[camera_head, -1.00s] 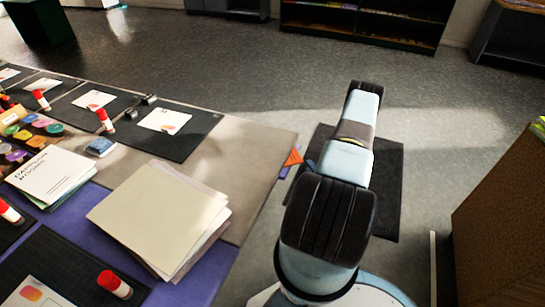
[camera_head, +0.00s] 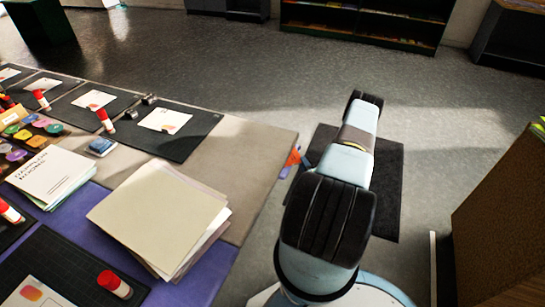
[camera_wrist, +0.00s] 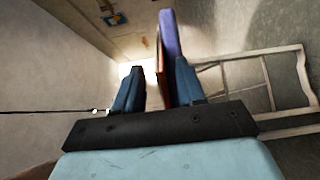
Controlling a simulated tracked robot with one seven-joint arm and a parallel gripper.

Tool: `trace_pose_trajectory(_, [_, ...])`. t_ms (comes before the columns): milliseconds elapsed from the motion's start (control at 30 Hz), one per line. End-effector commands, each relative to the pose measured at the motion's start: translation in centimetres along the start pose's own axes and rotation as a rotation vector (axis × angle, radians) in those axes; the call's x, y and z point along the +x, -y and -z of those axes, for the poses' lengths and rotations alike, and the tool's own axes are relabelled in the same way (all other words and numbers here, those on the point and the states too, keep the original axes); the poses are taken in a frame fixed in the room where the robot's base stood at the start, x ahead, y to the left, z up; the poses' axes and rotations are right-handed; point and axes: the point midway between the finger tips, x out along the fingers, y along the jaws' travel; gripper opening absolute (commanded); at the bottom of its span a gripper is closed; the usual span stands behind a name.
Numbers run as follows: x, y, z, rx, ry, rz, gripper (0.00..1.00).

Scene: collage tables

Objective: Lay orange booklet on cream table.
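The orange booklet (camera_head: 293,157) shows as a small orange patch with a bluish edge, just past the right edge of the table; most of it is hidden behind my arm. In the wrist view, the booklet (camera_wrist: 160,78) stands edge-on between the fingers of my gripper (camera_wrist: 158,85), with a purple strip along its right side.
A stack of cream sheets (camera_head: 155,212) lies near the table's front right. White booklets (camera_head: 50,177), dark mats (camera_head: 190,140), red-capped glue sticks (camera_head: 105,120) and a blue pad (camera_head: 101,147) crowd the left. The far right tabletop strip is bare. A brown unit (camera_head: 505,220) stands at right.

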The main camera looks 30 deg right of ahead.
Motion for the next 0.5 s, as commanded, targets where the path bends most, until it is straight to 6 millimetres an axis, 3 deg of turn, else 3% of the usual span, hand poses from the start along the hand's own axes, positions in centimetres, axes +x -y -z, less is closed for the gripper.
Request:
trace_pose_trajectory(300, [3.8, 0.1, 0.0, 0.0, -0.001, -0.002, 0.39])
trace_pose_trajectory(500, [5.2, 0.0, 0.0, 0.0, -0.002, -0.003, 0.39])
